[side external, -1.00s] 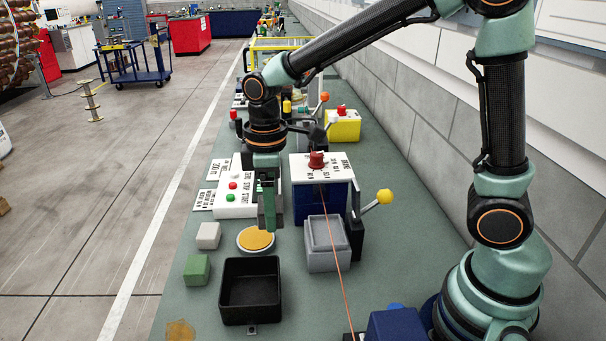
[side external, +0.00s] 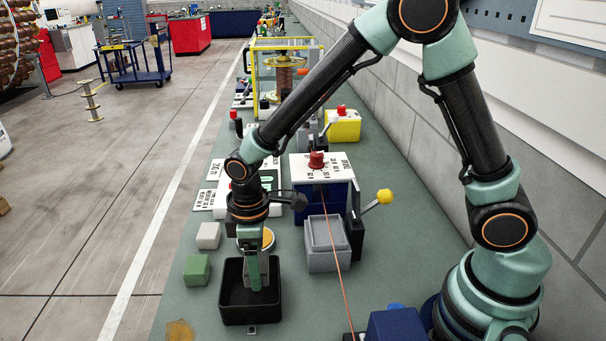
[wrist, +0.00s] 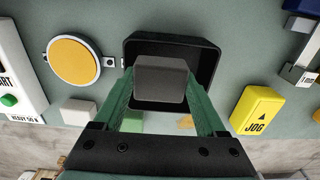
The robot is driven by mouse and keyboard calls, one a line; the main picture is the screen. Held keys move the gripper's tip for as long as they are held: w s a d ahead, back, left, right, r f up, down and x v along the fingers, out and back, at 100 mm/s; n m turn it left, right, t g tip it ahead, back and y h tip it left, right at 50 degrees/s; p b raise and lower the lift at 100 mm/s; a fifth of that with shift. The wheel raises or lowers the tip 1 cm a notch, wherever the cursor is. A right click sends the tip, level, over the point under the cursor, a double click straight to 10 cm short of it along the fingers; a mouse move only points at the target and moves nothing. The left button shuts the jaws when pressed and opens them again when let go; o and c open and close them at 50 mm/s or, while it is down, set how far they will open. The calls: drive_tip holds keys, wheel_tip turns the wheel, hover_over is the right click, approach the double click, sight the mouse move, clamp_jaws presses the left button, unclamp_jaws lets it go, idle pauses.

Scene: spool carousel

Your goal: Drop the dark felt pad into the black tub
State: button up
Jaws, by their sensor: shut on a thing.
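The black tub (side external: 237,315) sits on the green bench top near its front left. It also shows in the wrist view (wrist: 212,62). My gripper (side external: 258,286) points down over the tub, with its fingertips inside the tub's outline in the side view. In the wrist view my gripper (wrist: 160,95) is shut on the dark felt pad (wrist: 160,72), a dark grey block between the two green fingers. The pad lies in front of the tub's opening there. I cannot tell its exact height above the tub floor.
A round yellow-orange disc (wrist: 73,60) is just behind the tub. A white block (side external: 208,236) and a green block (side external: 197,269) stand to its left. A grey box (side external: 322,262) and a lever with a yellow knob (side external: 384,196) are to the right.

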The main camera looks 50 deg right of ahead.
drive_tip(key=shift+f, duration=0.15)
drive_tip(key=o, duration=1.3)
drive_tip(key=shift+c, duration=0.2)
wheel_tip(320, 180, up, 12)
drive_tip(key=shift+s, duration=0.1)
drive_tip(key=s+d+r+m+t, duration=0.2)
drive_tip(key=s+d+r+m, duration=0.1)
drive_tip(key=d, duration=0.4)
drive_tip(key=s+d+r+m+t, duration=0.3)
drive_tip(key=s+d+r+m, duration=0.1)
drive_tip(key=d+m, duration=0.2)
drive_tip(key=shift+s+d+r+t, duration=0.2)
drive_tip(key=shift+d+r+t, duration=0.1)
drive_tip(key=shift+d, duration=0.5)
